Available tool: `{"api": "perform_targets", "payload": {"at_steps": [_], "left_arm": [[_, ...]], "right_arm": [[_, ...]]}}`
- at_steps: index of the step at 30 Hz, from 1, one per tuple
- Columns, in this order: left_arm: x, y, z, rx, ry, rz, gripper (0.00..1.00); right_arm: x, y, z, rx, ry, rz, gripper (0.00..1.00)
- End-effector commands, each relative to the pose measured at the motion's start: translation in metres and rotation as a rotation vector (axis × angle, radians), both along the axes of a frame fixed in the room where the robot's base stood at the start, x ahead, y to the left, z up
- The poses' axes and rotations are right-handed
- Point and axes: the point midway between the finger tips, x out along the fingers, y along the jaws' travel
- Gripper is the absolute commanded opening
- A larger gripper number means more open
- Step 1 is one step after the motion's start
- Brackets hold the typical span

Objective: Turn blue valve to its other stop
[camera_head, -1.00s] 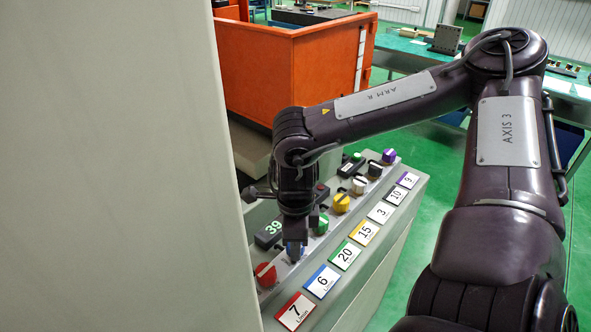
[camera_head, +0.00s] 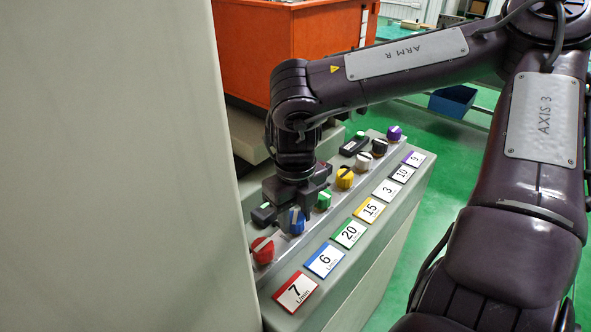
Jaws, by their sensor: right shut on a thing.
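The blue valve (camera_head: 292,221) is a round knob with a light pointer bar, in the row on the sloped panel, between the red and green knobs. A blue label (camera_head: 325,260) reading 6 lies in front of it. My right gripper (camera_head: 296,212) reaches down from above and is shut on the blue valve; its fingers hide part of the knob. My left gripper is not in view.
The red knob (camera_head: 262,250) and green knob (camera_head: 324,200) stand close on either side. Yellow (camera_head: 345,177), white (camera_head: 364,160), black and purple knobs continue the row. A pale cabinet wall (camera_head: 120,170) fills the left; an orange bin (camera_head: 290,45) stands behind.

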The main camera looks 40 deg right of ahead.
Motion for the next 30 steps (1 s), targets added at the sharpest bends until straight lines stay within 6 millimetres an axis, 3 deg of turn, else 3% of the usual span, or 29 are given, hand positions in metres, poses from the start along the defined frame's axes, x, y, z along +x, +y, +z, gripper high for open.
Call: {"api": "perform_targets", "payload": {"at_steps": [15,30], "left_arm": [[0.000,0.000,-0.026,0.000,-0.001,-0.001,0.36],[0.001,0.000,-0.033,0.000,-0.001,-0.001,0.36]], "right_arm": [[0.002,0.000,0.000,-0.001,-0.006,-0.447,0.13],[0.002,0.000,0.002,-0.001,-0.006,-0.632,0.13]]}}
